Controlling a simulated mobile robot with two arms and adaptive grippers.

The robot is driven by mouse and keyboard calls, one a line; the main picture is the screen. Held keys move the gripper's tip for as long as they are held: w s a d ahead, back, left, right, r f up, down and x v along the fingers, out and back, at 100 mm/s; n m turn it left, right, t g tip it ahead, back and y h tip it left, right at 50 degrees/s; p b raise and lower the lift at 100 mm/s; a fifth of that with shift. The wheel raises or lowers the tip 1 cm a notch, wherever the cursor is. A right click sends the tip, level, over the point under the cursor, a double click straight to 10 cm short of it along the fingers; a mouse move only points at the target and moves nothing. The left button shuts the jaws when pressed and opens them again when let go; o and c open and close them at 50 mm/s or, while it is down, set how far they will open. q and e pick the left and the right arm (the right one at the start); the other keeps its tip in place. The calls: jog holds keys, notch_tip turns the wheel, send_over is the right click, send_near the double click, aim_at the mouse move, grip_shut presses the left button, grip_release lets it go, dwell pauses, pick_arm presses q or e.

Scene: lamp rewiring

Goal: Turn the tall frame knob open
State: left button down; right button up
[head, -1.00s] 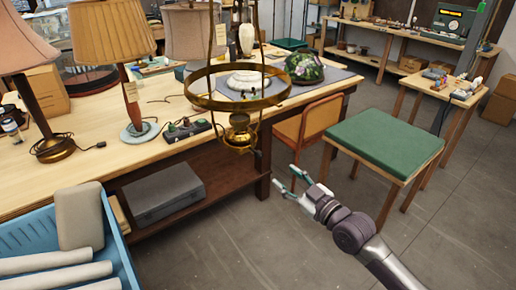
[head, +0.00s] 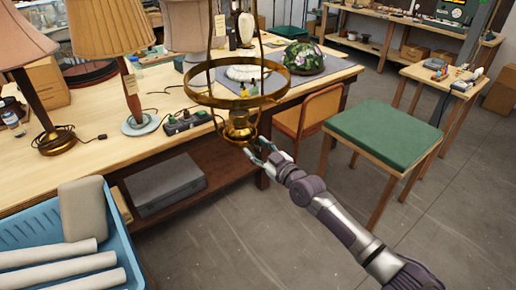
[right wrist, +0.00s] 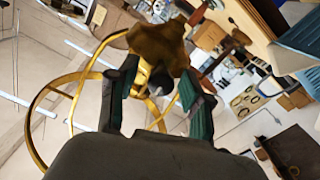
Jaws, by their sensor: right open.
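The tall brass frame (head: 237,97), with a wide ring and a burner-like brass body (head: 239,128) at its bottom, hangs in front of the workbench. My right gripper (head: 258,148) is open just below and right of that brass body. In the right wrist view, my gripper's fingers (right wrist: 160,76) stand apart around a small dark piece (right wrist: 157,84), probably the knob, below a lobed brass part (right wrist: 157,45). I cannot tell whether either finger touches it. The knob cannot be made out clearly in the head view. My left gripper is not in view.
The workbench (head: 90,170) carries several shaded lamps, a switch box (head: 185,121) and a floral glass shade (head: 303,57). A green-topped stool (head: 385,135) and a chair (head: 308,112) stand to the right. A blue crate (head: 40,235) is at lower left.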

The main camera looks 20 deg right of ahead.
grip_shut()
jog(key=shift+m, duration=0.3)
jog(key=m+b, duration=0.1)
jog(key=m, duration=0.2)
jog(key=shift+d+m, duration=0.1)
jog(key=shift+m, duration=0.3)
jog(key=m+b, duration=0.1)
jog(key=m, duration=0.8)
jog(key=shift+d, duration=0.1)
jog(key=shift+f+m, duration=0.1)
jog(key=shift+m, duration=2.1)
